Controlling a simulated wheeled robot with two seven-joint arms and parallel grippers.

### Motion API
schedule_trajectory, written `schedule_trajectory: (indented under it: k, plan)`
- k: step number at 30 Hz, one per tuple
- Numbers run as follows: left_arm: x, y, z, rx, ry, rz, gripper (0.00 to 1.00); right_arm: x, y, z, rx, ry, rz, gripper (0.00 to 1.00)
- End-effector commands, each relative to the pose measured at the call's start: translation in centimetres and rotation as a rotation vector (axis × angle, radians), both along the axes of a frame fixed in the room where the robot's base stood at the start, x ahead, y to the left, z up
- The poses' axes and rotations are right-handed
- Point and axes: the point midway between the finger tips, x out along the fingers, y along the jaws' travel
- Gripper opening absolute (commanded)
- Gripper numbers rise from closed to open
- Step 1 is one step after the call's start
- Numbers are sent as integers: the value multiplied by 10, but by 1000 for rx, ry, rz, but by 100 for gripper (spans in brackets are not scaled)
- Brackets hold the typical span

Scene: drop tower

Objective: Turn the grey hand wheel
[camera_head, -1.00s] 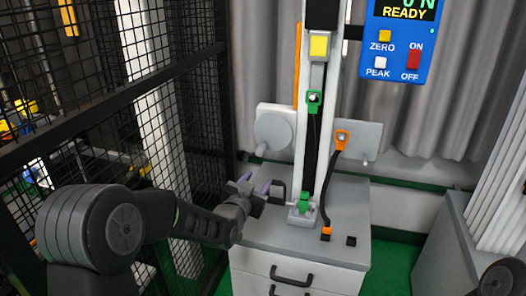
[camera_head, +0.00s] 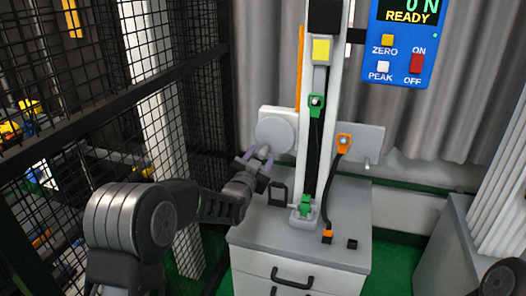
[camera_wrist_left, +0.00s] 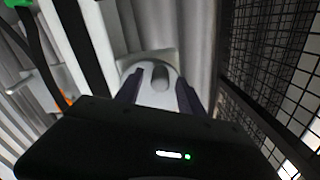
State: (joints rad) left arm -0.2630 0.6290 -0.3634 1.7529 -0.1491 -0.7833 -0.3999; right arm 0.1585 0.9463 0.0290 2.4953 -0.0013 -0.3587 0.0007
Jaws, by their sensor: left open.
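The grey hand wheel (camera_head: 275,131) is a round disc on a pale square plate, left of the tower's column, with a short handle (camera_head: 264,151) low on its face. My left gripper (camera_head: 258,160) is open at the wheel's lower front, its two purple-grey fingers on either side of the handle. In the left wrist view the wheel (camera_wrist_left: 152,97) and its handle (camera_wrist_left: 160,79) lie between the spread fingers (camera_wrist_left: 160,92). I cannot tell whether a finger touches the handle. My right gripper is out of view.
The white tower column (camera_head: 310,150) stands just right of the wheel on a grey cabinet (camera_head: 285,232). A black mesh fence (camera_head: 205,120) runs close on the left. An orange-ended cable (camera_head: 335,185) hangs right of the column. A blue display panel (camera_head: 405,45) is upper right.

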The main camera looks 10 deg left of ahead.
Motion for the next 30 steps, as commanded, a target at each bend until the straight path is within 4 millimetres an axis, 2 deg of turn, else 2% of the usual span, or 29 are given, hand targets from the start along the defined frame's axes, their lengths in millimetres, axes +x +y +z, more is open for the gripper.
schedule_trajectory:
  k: [3, 6, 15, 30]
  plan:
    - [14, -1, 0, 2, 1, -1, 46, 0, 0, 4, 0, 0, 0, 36]
    - [20, -1, 0, 1, 1, 0, 46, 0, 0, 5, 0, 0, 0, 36]
    - [22, -1, -1, 0, 1, 0, 45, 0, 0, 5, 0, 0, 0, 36]
    - [22, -2, 0, 0, 1, 0, 4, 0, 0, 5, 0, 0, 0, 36]
